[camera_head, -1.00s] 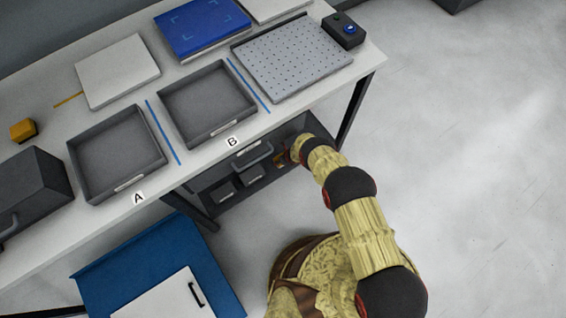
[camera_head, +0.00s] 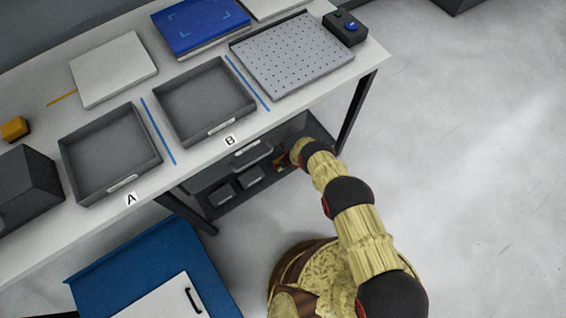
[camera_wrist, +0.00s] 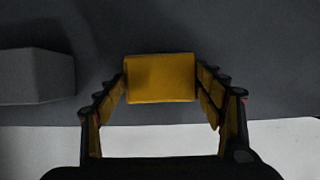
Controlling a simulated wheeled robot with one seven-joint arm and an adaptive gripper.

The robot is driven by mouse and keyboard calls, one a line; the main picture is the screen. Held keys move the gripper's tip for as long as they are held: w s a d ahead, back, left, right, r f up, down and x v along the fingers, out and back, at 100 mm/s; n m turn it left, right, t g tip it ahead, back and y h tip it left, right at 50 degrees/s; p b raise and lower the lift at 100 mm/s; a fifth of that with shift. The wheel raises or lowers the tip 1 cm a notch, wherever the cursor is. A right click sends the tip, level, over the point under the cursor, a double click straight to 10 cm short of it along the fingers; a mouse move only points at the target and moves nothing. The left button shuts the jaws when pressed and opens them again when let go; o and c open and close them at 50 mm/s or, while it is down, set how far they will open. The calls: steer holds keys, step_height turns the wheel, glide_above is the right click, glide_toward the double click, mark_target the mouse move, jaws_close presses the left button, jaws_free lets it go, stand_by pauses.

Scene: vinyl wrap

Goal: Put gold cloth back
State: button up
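The gold cloth (camera_wrist: 160,78) shows in the wrist view as a folded, block-like yellow piece between my fingertips. My gripper (camera_wrist: 160,85) has a finger against each side of it and appears shut on it. In the head view my gripper (camera_head: 283,160) is low, at the right part of the dark lower shelf (camera_head: 222,208) under the table. A little yellow shows there, but the cloth is mostly too small to make out. Whether the cloth touches the shelf cannot be told.
Small dark bins (camera_head: 222,194) stand on the lower shelf left of my gripper. Tray A (camera_head: 110,155), tray B (camera_head: 205,100) and a perforated plate (camera_head: 292,55) are on the table above. A table leg (camera_head: 357,110) stands right of the shelf. Open floor lies to the right.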

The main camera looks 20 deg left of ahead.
steer(key=o, duration=0.4)
steer(key=shift+r, duration=0.15)
steer(key=p+v, duration=0.9)
steer(key=v, duration=0.3)
stand_by(0.6)
